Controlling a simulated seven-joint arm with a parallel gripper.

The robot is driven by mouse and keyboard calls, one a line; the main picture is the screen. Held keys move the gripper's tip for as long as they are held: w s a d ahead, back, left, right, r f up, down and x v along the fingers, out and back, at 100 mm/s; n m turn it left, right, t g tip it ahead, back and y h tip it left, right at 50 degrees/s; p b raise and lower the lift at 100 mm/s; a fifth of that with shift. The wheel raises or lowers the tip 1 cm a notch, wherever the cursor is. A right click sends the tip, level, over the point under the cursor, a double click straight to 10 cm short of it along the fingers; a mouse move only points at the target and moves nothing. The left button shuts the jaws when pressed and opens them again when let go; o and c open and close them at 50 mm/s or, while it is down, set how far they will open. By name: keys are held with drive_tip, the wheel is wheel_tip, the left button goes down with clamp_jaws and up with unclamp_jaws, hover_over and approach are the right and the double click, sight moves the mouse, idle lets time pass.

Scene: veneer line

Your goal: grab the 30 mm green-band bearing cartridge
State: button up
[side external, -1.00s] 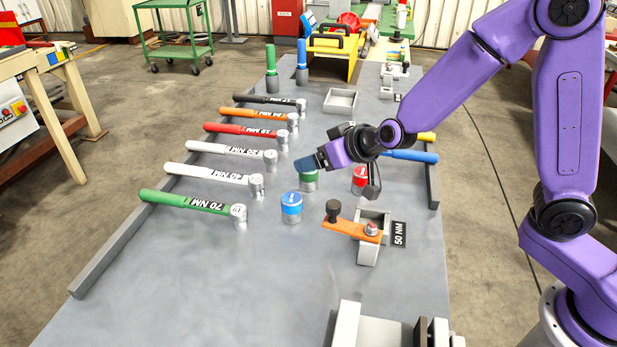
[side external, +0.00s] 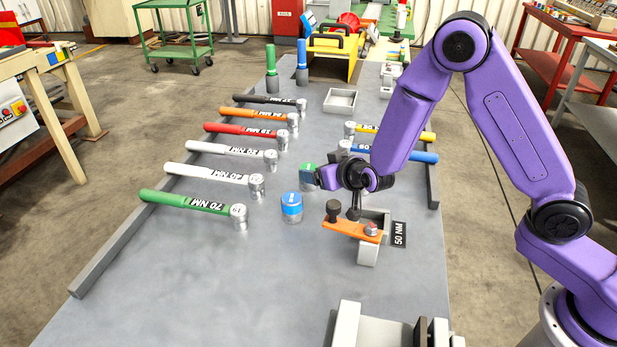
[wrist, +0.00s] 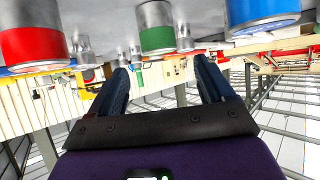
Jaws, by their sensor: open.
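The green-band cartridge (side external: 307,170) stands upright on the grey bench, partly hidden by my gripper (side external: 318,180) in the side external view. Its size marking is not readable. My gripper is low and level, its fingers toward the cartridge. In the wrist view, tilted upside down, my gripper (wrist: 160,66) is open with nothing between its fingers. The green-band cartridge (wrist: 157,33) shows just beyond the fingertips, roughly centred between them. I cannot tell whether the fingers touch it.
A blue-band cartridge (side external: 291,206) stands close by at the front left. A red-band cartridge (wrist: 32,40) shows only in the wrist view. An orange lever fixture (side external: 350,229) sits below my wrist. Torque wrenches lie along both sides. The bench front left is clear.

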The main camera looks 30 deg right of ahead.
sight(308, 168)
drive_tip(key=shift+x, duration=3.8)
drive_tip(key=c, duration=1.4)
